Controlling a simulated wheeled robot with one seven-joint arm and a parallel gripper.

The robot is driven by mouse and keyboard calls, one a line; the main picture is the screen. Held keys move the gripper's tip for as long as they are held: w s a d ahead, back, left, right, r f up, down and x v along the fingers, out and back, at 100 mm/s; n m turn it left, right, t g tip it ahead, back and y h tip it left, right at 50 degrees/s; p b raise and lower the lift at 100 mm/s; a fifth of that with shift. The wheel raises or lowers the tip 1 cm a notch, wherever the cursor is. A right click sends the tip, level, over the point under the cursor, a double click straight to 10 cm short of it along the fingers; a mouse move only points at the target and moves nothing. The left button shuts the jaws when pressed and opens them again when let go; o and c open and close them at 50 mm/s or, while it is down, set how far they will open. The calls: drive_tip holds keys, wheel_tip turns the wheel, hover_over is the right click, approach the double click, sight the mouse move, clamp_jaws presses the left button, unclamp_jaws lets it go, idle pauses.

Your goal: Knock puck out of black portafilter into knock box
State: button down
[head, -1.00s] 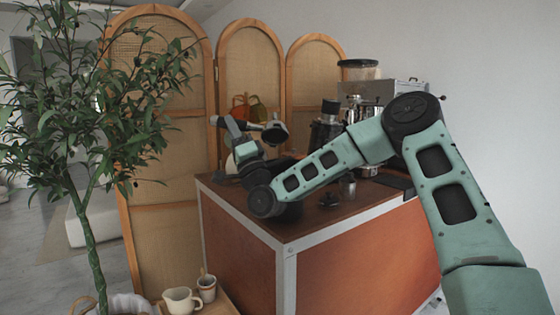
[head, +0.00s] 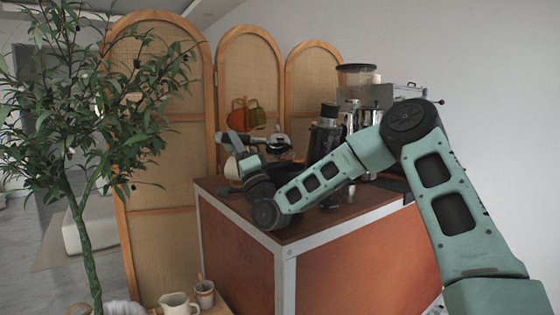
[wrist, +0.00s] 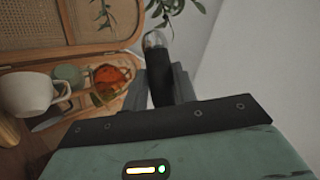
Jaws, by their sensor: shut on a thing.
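My gripper (head: 247,146) is shut on the handle of the black portafilter (head: 258,140) and holds it above the far left part of the cart top. The round head of the portafilter sits to the right of the jaws, with a metal rim showing. Whether a puck is in it cannot be seen. In the wrist view, the black handle (wrist: 159,84) stands between the fingers, with a bright metal end (wrist: 154,40). A dark shape (head: 284,166) below the portafilter head, partly behind my arm, may be the knock box; I cannot tell for sure.
A black grinder (head: 324,132) and espresso machine (head: 393,95) stand at the right of the cart (head: 240,205). A white mug (wrist: 28,93) and orange glassware (wrist: 112,76) are left of the jaws in the wrist view. Wooden screens (head: 160,190) stand behind; a tree (head: 80,150) is left.

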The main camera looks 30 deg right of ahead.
drive_tip(key=shift+m+g+h, duration=0.4)
drive_tip(key=shift+g+h, duration=0.1)
drive_tip(key=f, duration=0.1)
drive_tip(key=d+f, duration=0.1)
drive_tip(key=f, duration=0.2)
drive_tip(key=shift+w+d+f, duration=0.15)
drive_tip(key=shift+w+f, duration=0.1)
drive_tip(key=shift+f, duration=0.1)
drive_tip(key=r+p, duration=0.2)
drive_tip(key=r, duration=0.1)
drive_tip(key=r+p, duration=0.1)
drive_tip(key=shift+w+r, duration=0.35)
drive_tip(key=shift+r, duration=0.1)
drive_tip(key=shift+r+p, duration=0.1)
drive_tip(key=shift+p, duration=0.2)
drive_tip(key=shift+s+r, duration=0.1)
drive_tip(key=shift+s, duration=0.05)
